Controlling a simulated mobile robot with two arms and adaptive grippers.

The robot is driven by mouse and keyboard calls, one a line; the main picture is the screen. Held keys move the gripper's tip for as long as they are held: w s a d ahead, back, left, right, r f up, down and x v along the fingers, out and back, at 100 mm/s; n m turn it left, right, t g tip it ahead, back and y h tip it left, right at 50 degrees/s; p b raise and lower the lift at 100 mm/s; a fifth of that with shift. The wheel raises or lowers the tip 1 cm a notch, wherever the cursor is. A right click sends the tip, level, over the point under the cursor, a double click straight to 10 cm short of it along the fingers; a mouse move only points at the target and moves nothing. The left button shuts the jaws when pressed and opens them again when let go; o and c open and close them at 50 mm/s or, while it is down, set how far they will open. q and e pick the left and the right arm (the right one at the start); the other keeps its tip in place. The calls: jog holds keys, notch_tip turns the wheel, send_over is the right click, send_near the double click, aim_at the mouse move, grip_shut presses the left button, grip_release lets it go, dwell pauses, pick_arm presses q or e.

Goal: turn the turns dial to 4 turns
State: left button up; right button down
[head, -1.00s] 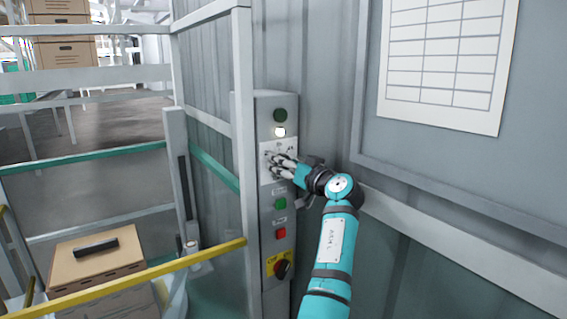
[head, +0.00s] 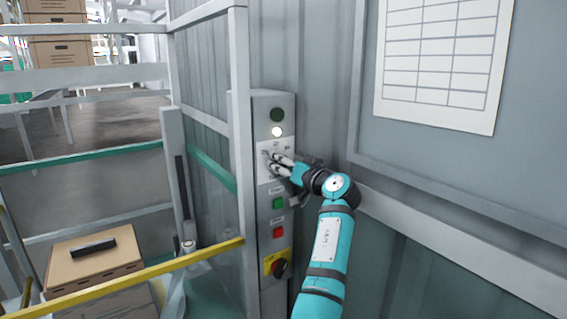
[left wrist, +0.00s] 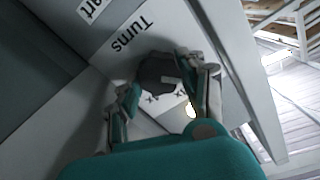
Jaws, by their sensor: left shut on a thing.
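The turns dial (left wrist: 158,70) is a dark round knob on a pale panel, with the word "Turns" (left wrist: 131,32) printed beside it in the left wrist view. My left gripper (left wrist: 163,82) is shut on it, one finger on each side. In the head view my left gripper (head: 271,162) is at the white plate (head: 264,147) on the grey control box (head: 259,112), and its fingers hide the dial. Some scale marks show beyond the knob, but I cannot read its setting. My right gripper is not in view.
A green button (head: 278,203), a red button (head: 278,232) and a dark rotary switch (head: 279,267) on yellow sit below the dial. A lit white lamp (head: 277,132) is above. A grey post (head: 241,120) and yellow rail (head: 130,275) stand left of the box.

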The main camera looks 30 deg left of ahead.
pick_arm(q)
jog(key=m+p, duration=1.1)
jog(key=m, duration=0.7)
jog(key=shift+w+f, duration=0.1)
jog(key=shift+f, duration=0.05)
jog(key=shift+m, duration=0.3)
jog(key=o, duration=1.2)
jog(key=shift+f, duration=0.1)
jog(key=shift+c, duration=0.2)
jog(key=shift+d, duration=0.15)
jog(key=v, duration=1.1)
jog(key=shift+d, duration=0.4)
